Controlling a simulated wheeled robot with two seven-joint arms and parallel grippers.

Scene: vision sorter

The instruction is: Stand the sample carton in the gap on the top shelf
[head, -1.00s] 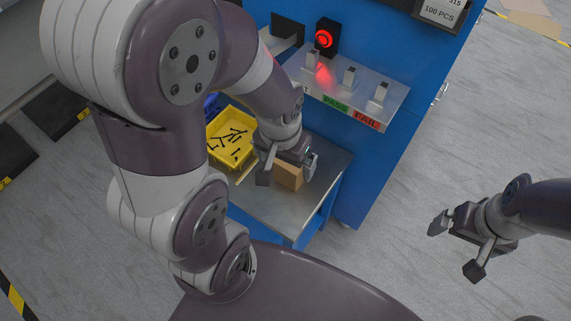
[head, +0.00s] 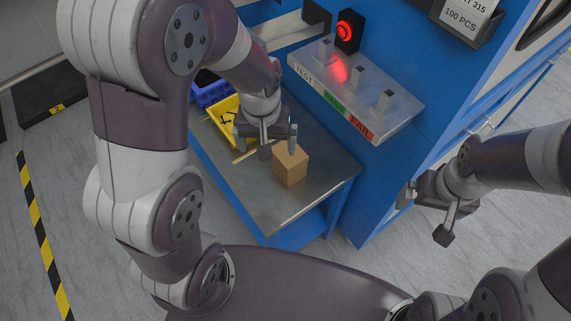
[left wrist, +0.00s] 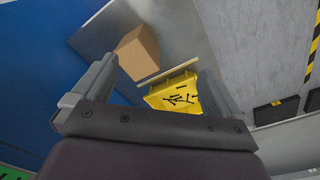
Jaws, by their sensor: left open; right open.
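The sample carton (head: 291,166) is a plain brown box on the metal table (head: 278,211). It also shows in the left wrist view (left wrist: 137,52), ahead of the fingers and nearer the left one. My left gripper (head: 279,142) is open at the carton's far left side, with one finger overlapping the carton's edge in the head view. I cannot tell whether it touches. My right gripper (head: 424,215) is open and empty, out to the right over the floor. The top shelf with a gap is not identifiable in these views.
A yellow bin (head: 228,120) of dark screws stands behind the left gripper, with a blue bin (head: 211,92) beyond. The table's front is clear.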

